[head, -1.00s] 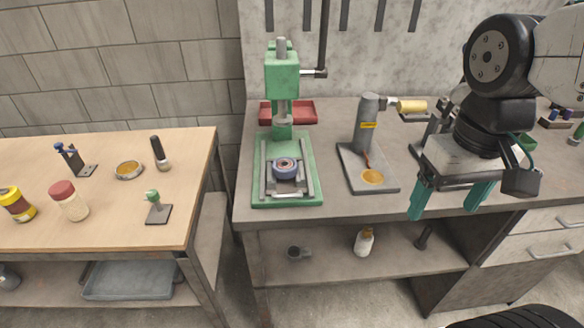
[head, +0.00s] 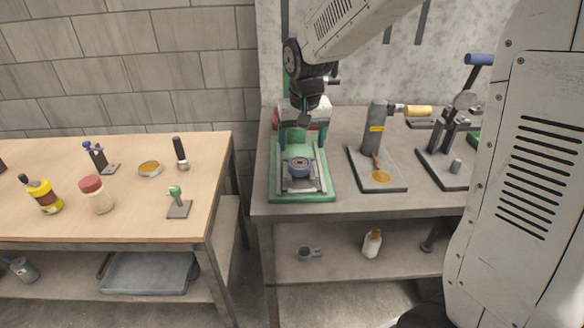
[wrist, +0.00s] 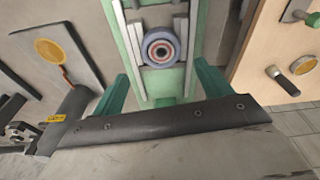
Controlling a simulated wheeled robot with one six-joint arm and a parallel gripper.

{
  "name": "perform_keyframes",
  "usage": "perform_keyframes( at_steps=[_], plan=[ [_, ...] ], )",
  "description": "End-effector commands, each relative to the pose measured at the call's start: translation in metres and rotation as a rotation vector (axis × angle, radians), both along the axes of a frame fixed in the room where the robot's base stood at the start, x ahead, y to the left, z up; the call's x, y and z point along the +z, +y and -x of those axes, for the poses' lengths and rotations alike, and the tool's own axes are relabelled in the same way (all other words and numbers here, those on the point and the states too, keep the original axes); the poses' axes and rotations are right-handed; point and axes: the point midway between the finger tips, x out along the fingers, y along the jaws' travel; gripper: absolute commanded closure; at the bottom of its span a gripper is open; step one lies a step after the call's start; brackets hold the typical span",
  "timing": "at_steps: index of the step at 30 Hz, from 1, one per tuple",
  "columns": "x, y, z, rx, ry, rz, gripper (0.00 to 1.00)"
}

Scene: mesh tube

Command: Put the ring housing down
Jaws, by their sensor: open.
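The ring housing (head: 300,168), a round blue-grey ring with a dark centre, sits in the fixture on the base of the green press (head: 284,194). The wrist view shows the ring housing (wrist: 161,48) from above, ahead of and between the finger directions. My gripper (head: 302,139) is open and empty, with its green fingers spread on either side of the press, above and behind the ring. In the wrist view my gripper (wrist: 160,88) is apart from the ring. My arm hides the upper part of the press.
A grey stand with a yellow handle (head: 418,110) stands right of the press. Another dark clamp fixture (head: 446,165) is further right. A wooden table (head: 140,215) at left holds several bottles and tools. Bare bench shows between the press and the grey stand.

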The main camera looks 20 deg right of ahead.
Motion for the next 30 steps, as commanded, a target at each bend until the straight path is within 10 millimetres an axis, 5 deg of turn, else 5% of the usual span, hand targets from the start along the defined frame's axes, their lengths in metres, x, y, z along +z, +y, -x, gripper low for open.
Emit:
perform_keyframes(
  at_steps=[10,20,21,27,30],
  plan=[
    [-0.049,0.002,-0.002,0.001,0.004,0.0,0.23],
    [-0.058,0.002,-0.004,0.001,0.0,0.0,0.23],
    [-0.058,0.002,-0.004,0.002,0.0,0.0,0.25],
    [-0.058,0.003,-0.004,0.002,0.0,0.0,0.8],
    [-0.057,0.003,-0.004,0.002,-0.001,0.0,0.85]
  ],
)
